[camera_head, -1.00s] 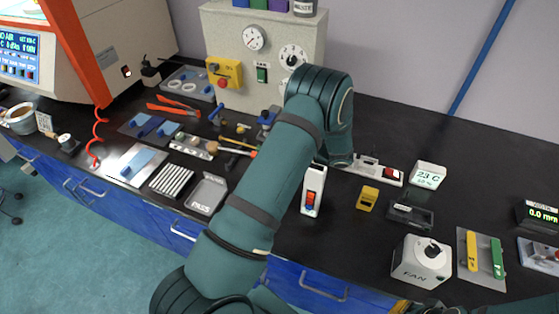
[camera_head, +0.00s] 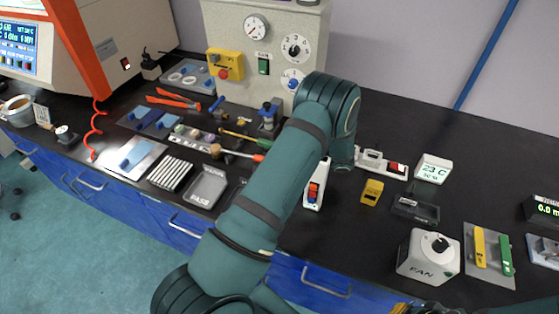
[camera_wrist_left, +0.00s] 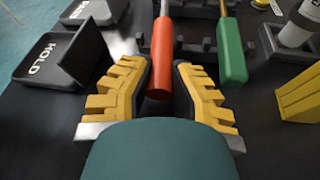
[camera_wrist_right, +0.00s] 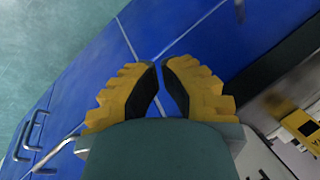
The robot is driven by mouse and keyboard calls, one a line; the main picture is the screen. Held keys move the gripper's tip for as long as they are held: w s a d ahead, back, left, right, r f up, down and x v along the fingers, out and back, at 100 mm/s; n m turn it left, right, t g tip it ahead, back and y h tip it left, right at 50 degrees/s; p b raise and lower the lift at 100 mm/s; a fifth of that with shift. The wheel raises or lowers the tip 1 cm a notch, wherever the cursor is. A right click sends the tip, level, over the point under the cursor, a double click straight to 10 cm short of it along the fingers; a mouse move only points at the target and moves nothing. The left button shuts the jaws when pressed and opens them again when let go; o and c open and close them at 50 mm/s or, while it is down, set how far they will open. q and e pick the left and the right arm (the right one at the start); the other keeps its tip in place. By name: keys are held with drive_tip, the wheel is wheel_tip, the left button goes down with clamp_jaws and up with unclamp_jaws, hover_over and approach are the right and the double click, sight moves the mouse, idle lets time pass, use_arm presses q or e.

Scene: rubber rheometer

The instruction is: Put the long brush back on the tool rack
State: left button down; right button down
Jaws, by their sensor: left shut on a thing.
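The long brush, with a red-orange handle (camera_wrist_left: 161,55), is between the fingers of my left gripper (camera_wrist_left: 160,77) in the left wrist view. The gripper is shut on that handle near its end. A dark notched tool rack (camera_wrist_left: 200,45) lies beyond the handle. A green-handled tool (camera_wrist_left: 231,50) lies just right of the brush. I cannot tell whether the brush touches the rack. My right gripper (camera_wrist_right: 159,66) is shut and empty above the blue drawer fronts.
A HOLD tray (camera_wrist_left: 35,60) is left of my left gripper, and a PASS tray (camera_head: 207,187) stands near the bench's front edge. A red-and-white switch box (camera_head: 316,190), a yellow block (camera_head: 372,191) and a FAN box (camera_head: 428,257) stand right of my arm.

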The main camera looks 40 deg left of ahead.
use_arm(q)
drive_tip(key=shift+f, duration=0.35)
unclamp_jaws()
idle(0.3)
drive_tip(key=v, duration=1.2)
